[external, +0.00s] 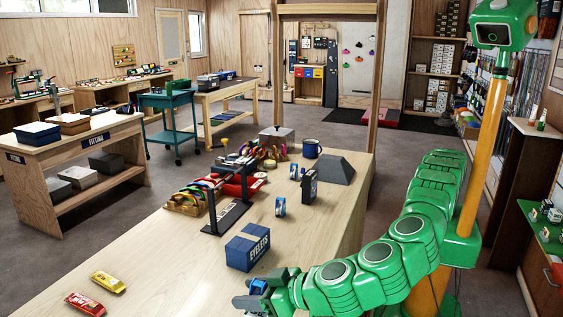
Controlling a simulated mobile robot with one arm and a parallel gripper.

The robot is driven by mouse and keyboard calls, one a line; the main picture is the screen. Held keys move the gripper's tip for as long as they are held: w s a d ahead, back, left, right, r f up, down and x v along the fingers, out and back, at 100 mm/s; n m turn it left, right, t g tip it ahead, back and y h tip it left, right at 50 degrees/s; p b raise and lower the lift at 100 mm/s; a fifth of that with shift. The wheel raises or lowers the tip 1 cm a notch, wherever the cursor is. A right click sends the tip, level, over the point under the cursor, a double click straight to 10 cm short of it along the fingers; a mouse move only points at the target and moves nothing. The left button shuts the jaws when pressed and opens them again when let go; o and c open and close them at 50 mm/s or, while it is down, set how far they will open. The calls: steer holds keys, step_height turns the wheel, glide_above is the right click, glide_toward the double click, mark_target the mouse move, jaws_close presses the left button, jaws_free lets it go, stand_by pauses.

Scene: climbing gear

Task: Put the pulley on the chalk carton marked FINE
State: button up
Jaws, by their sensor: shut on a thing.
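My gripper (262,292) is low at the front of the wooden table, near its right edge and just in front of the blue EYELETS carton. It is shut on a small dark and blue thing (257,286), mostly hidden by the fingers; I cannot tell whether this is the pulley. No carton reads clearly as FINE. A dark upright carton (310,189) with small unreadable lettering stands farther back on the table. Two small blue-rimmed round things, one nearer (280,207) and one farther (293,172), stand on edge beside it.
The blue EYELETS carton (247,247) stands close behind my gripper. A dark stand (227,214) and a rack of coloured rings (192,197) are to the left. A yellow (108,282) and a red packet (85,304) lie front left. A grey wedge block (338,170) and blue mug (312,149) stand behind.

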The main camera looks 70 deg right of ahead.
steer(key=shift+f, duration=0.1)
steer(key=o, duration=1.1)
steer(key=shift+c, duration=0.2)
steer(key=shift+s, duration=0.1)
steer(key=v, duration=1.2)
